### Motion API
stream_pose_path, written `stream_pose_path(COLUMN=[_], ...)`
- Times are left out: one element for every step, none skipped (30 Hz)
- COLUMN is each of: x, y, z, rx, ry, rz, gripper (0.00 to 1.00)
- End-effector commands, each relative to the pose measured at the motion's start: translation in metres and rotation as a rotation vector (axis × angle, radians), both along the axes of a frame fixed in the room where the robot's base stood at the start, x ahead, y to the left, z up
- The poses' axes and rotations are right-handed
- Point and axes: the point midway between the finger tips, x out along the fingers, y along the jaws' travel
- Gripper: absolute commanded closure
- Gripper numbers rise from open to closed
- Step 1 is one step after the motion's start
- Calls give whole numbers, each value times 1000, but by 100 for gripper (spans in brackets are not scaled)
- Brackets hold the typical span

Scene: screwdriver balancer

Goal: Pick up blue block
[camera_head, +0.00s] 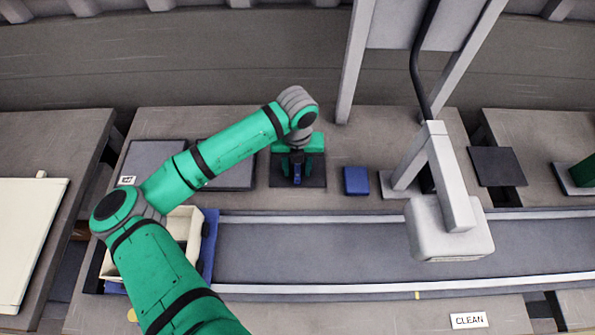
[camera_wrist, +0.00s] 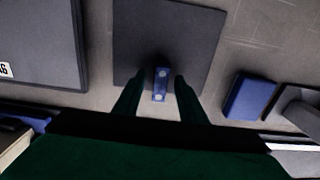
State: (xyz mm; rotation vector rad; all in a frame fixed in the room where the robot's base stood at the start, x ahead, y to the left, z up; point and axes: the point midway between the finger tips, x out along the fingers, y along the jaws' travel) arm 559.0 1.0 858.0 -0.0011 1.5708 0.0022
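A small blue block (camera_wrist: 160,86) with two pale round spots is over the dark square pad (camera_wrist: 190,40). It also shows in the head view (camera_head: 296,175), just below my gripper (camera_head: 297,163). In the wrist view, my gripper (camera_wrist: 160,78) is open, with one green finger on each side of this small block and a gap to each. I cannot tell how far the fingertips are above the pad. A second, larger blue block (camera_head: 356,181) lies on the bare table right of the pad; it also shows at the right of the wrist view (camera_wrist: 249,96).
A grey conveyor (camera_head: 320,252) runs along the front. A pale stand with a boxy head (camera_head: 450,232) rises right of the larger block. Flat dark panels (camera_head: 154,160) lie left of the pad. A cream bin (camera_head: 183,222) sits partly behind my arm.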

Motion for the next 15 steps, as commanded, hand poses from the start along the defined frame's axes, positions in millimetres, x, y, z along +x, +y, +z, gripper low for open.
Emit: stream_pose_path(x=[0,0,0,0,0,0,0,0,0,0,0,0,0,0,0], y=[0,-1,-1,-1,-1,-1,-1,-1,-1,-1,-1,-1,-1,-1,-1], z=[-6,-8,-10,-12,-13,-13,-13,-13,-13,-13,-13,-13,-13,-13,-13], rx=[-1,-2,-1,-1,-1,-1,-1,-1,-1,-1,-1,-1,-1,-1,-1], ry=[1,1,1,1,1,1,1,0,0,0,0,0,0,0,0], rz=[0,-1,-1,-2,-2,-2,-2,-2,-2,-2,-2,-2,-2,-2,-2], gripper=[62,62,62,62,62,62,62,62,62,62,62,70,77,84,94])
